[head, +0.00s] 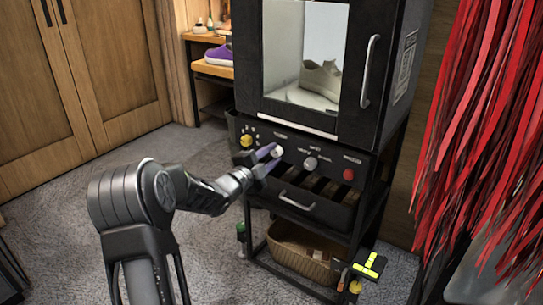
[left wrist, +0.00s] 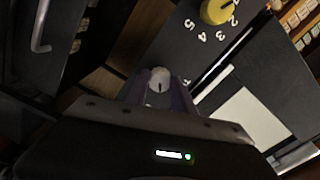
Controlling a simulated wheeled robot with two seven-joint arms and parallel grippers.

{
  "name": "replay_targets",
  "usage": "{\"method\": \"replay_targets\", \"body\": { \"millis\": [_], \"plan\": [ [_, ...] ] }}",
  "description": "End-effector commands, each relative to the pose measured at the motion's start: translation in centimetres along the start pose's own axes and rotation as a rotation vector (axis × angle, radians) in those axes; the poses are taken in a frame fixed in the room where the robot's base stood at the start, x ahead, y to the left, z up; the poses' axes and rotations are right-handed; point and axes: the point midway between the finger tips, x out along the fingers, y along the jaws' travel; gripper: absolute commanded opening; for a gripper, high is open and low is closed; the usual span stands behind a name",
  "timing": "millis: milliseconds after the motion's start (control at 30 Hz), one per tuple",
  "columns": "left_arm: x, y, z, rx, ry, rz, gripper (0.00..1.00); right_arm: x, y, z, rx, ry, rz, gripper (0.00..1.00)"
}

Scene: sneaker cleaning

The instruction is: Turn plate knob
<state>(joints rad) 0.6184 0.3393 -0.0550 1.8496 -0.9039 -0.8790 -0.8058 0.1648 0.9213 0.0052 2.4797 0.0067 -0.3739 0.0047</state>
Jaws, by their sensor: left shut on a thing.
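A black cleaning machine (head: 387,85) with a glass door stands ahead, with a control panel (head: 327,158) below the door. The panel has a yellow knob (head: 246,140) at the left, a white knob (head: 277,151), a grey knob (head: 310,163) and a red button (head: 348,174). My left gripper (head: 270,157) is at the white knob. In the left wrist view my left gripper (left wrist: 160,88) is shut on the white knob (left wrist: 160,77), which sits between its purple fingers. The yellow knob (left wrist: 216,11) with printed numbers is beside it. My right gripper is in neither view.
A pale sneaker (head: 320,80) is inside the machine behind the glass. A drawer handle (head: 297,201) is below the panel, and a wicker basket (head: 303,256) is underneath. Red strips (head: 480,110) hang at the right. A shelf (head: 213,69) with a purple shoe stands behind left.

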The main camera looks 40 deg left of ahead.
Motion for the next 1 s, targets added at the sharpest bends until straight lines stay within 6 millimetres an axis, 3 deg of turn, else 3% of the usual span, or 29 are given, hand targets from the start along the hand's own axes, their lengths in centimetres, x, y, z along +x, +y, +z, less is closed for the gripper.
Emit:
{"method": "replay_targets", "body": {
  "millis": [1000],
  "plan": [
    [-0.1,0.0,0.0,-0.967,-0.005,0.001,0.00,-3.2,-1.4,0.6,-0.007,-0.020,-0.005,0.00]
  ]
}}
